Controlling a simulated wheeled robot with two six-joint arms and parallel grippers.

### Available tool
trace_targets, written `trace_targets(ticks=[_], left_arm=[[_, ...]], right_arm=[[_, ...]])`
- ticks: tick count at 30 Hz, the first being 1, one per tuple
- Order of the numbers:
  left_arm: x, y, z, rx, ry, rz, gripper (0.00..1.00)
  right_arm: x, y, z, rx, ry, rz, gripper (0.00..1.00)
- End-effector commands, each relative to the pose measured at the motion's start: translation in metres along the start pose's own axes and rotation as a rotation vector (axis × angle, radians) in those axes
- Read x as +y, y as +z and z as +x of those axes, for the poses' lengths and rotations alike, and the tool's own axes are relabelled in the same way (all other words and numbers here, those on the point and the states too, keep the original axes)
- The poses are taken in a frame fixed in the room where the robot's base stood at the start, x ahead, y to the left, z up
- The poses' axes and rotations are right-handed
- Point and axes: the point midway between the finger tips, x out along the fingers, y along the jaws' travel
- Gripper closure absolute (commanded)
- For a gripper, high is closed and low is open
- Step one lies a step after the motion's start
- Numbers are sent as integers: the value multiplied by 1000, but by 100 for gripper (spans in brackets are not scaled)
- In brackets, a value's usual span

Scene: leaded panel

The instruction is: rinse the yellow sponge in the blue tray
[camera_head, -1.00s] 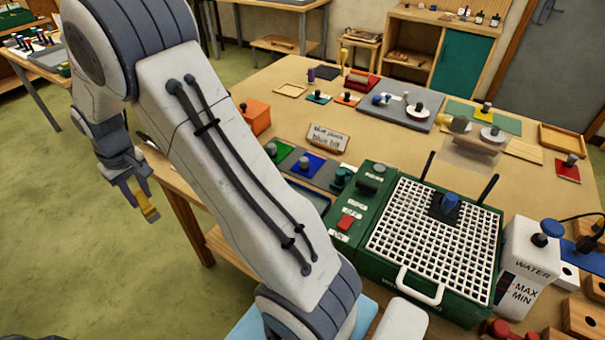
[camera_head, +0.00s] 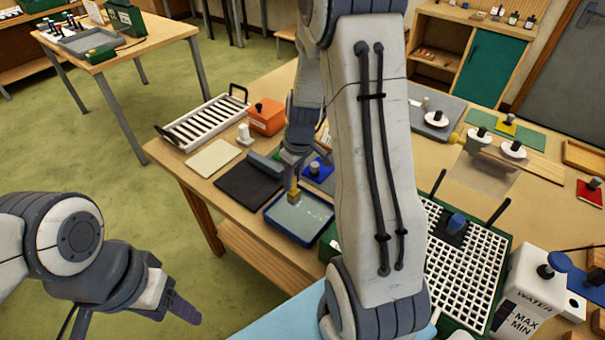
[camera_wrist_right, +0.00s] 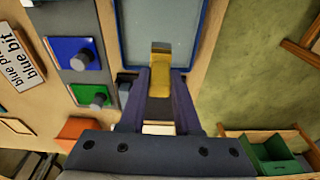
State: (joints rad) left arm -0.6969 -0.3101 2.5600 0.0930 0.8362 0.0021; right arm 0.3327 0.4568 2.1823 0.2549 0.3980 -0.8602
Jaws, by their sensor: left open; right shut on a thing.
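The yellow sponge (camera_head: 294,193) is a small block between the fingertips of my right gripper (camera_head: 293,174), which points down over the blue tray (camera_head: 291,239). The tray has a blue rim and a pale, shiny inside. In the right wrist view the sponge (camera_wrist_right: 161,72) sits between the two dark fingers, with the tray (camera_wrist_right: 202,30) beyond it. I cannot tell whether the sponge touches what is in the tray. My left gripper (camera_head: 182,310) is open and empty, low at the left, away from the table. My right arm hides part of the table.
A black mat (camera_head: 247,187), a pale board (camera_head: 213,159), a white rack (camera_head: 205,122) and an orange block (camera_head: 266,117) lie beyond the tray. A white grid (camera_head: 462,268) and a water container (camera_head: 530,285) stand at the right. Open floor lies to the left.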

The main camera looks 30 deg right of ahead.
Motion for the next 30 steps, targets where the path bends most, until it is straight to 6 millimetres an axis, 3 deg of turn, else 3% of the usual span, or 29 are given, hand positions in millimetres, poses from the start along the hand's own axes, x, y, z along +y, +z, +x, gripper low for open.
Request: trace_targets(ticks=[4,17,30], left_arm=[[0,0,-5,0,0,0,41],[0,0,-1,0,0,0,41],[-3,2,38,0,0,1,41]], right_arm=[[4,17,-2,-2,2,-32,100],[5,20,0,-1,4,-38,100],[5,26,38,-1,4,-37,100]])
